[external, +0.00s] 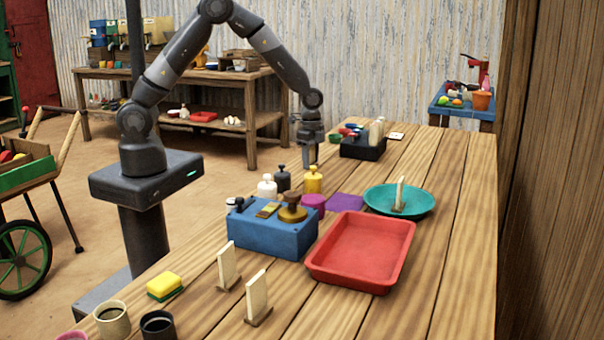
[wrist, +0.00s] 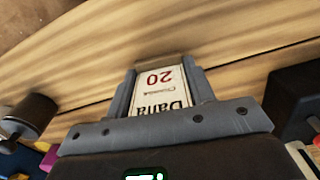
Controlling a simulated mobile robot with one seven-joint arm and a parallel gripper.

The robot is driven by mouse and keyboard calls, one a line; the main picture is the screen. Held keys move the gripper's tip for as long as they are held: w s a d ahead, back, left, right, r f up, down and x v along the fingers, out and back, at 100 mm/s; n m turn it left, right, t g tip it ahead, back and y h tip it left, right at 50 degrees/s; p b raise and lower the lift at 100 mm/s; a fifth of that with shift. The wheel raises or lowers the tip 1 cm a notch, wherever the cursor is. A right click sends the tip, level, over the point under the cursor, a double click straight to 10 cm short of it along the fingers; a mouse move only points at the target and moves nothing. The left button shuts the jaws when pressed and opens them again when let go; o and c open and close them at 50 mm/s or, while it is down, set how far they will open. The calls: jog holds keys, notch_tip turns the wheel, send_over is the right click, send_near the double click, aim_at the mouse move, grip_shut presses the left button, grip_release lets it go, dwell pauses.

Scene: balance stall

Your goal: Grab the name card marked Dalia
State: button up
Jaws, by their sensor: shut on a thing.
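In the wrist view the name card (wrist: 162,92) is white, with dark lettering that appears upside down and reads like Dalia, and a red 20. A brown base strip (wrist: 158,60) shows at its far end, against the wooden table. My gripper (wrist: 161,84) is shut on this card, with one finger along each side. In the external view my gripper (external: 309,158) points down over the far left part of the table, behind the yellow bottle. The held card cannot be made out there, and whether its base touches the table is unclear.
Two other cards (external: 228,266) (external: 257,296) stand at the front, and another (external: 400,194) in the teal bowl (external: 425,206). A yellow bottle (external: 313,181), a blue box (external: 270,236), a red tray (external: 362,252) and a black holder (external: 362,149) are nearby.

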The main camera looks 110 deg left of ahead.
jog(key=shift+c, duration=0.8)
jog(key=shift+r, duration=0.15)
